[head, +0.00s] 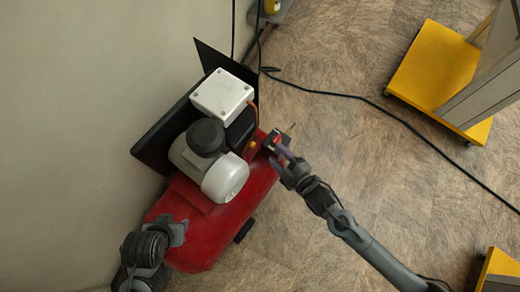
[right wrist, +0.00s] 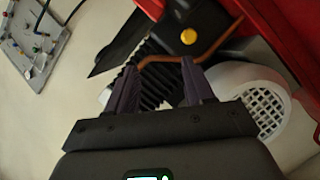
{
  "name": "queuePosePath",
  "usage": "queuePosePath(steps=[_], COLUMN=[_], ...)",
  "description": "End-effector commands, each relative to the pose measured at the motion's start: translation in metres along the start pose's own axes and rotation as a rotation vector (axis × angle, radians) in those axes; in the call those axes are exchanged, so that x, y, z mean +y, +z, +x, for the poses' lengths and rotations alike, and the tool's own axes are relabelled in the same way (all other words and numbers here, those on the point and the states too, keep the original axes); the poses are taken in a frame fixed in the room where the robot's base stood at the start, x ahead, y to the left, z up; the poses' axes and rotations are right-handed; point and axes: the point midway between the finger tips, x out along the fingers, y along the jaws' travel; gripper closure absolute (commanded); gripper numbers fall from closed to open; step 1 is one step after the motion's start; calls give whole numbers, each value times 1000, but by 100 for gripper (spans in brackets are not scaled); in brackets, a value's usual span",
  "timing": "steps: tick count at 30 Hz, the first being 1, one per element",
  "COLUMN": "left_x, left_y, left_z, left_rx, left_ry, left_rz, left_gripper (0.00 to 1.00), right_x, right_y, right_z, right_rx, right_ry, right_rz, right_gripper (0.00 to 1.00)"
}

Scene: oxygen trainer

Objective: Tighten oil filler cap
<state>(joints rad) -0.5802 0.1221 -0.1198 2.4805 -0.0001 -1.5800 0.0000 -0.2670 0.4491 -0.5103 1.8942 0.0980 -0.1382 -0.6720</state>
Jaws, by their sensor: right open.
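A yellow round cap, likely the oil filler cap, shows small on the compressor in the head view (head: 252,145) and larger in the right wrist view (right wrist: 188,36). It sits beside the black ribbed pump part and a copper pipe (right wrist: 205,53). My right gripper (head: 276,150) is at the compressor's right side, with its fingers apart and empty in the right wrist view (right wrist: 158,75). The cap lies beyond the fingertips, not between them. My left gripper (head: 176,232) is over the near end of the red tank (head: 190,208); its jaw state is unclear.
The compressor carries a white box (head: 222,94), a grey-white motor (head: 225,178) and a black round part (head: 206,136). A wall stands close at left. A black cable (head: 350,96) crosses the floor. A yellow-based cart (head: 432,75) stands at upper right.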

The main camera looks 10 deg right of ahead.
Motion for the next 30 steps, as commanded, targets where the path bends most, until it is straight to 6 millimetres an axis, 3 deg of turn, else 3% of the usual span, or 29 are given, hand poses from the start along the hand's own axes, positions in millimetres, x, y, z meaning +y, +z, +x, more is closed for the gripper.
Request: queuePosePath(steps=[6,12,18,23,30], left_x=[2,4,5,5,6], left_y=[19,34,39,40,45], left_z=[60,104,120,125,141], left_rx=[4,-7,-3,1,2], left_ry=[0,0,0,1,3], left_rz=[0,0,0,-1,-4], left_gripper=[57,57,57,57,57], right_x=[-26,-62,-82,-79,-71], right_y=[2,6,9,9,8], right_z=[-3,-10,-7,5,39], right_rx=[-38,-41,-10,-10,-9], right_ry=[204,258,244,249,252], right_rz=[-460,-560,-574,-575,-574], right_gripper=[48,48,48,48,48])
